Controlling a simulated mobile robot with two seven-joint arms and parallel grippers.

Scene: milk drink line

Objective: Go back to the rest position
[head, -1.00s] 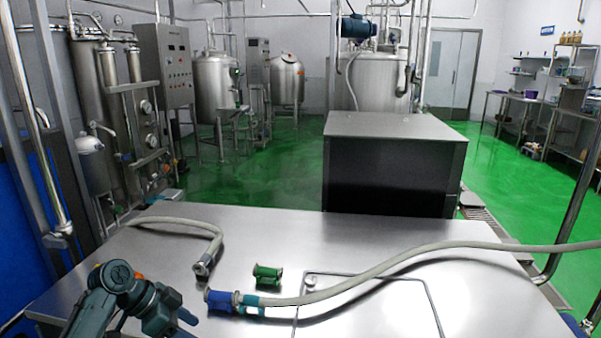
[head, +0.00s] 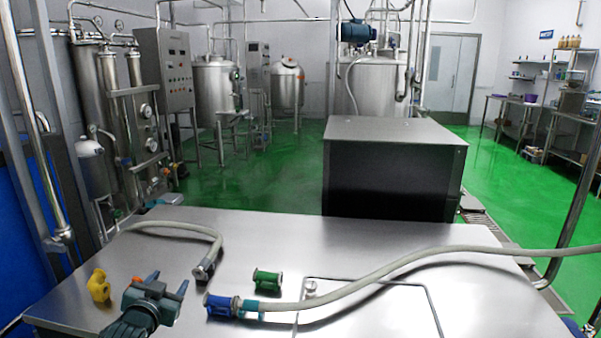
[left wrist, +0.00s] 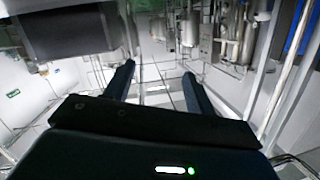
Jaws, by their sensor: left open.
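My left gripper (head: 168,283) is over the lower left part of the steel table (head: 330,240), open and empty. In the left wrist view its two fingers (left wrist: 158,82) stand apart with nothing between them. A yellow fitting (head: 98,285) is just left of the gripper. A green fitting (head: 267,279) lies on the table to its right. A blue fitting (head: 220,305) is at the end of a pale hose (head: 365,284), right of the gripper and apart from it. My right gripper is not in view.
A second pale hose (head: 190,226) with a metal end lies behind the gripper. A large dark steel box (head: 393,165) stands beyond the table. Tall filter columns (head: 110,90) stand at left. The table's right part is mostly clear apart from the hose.

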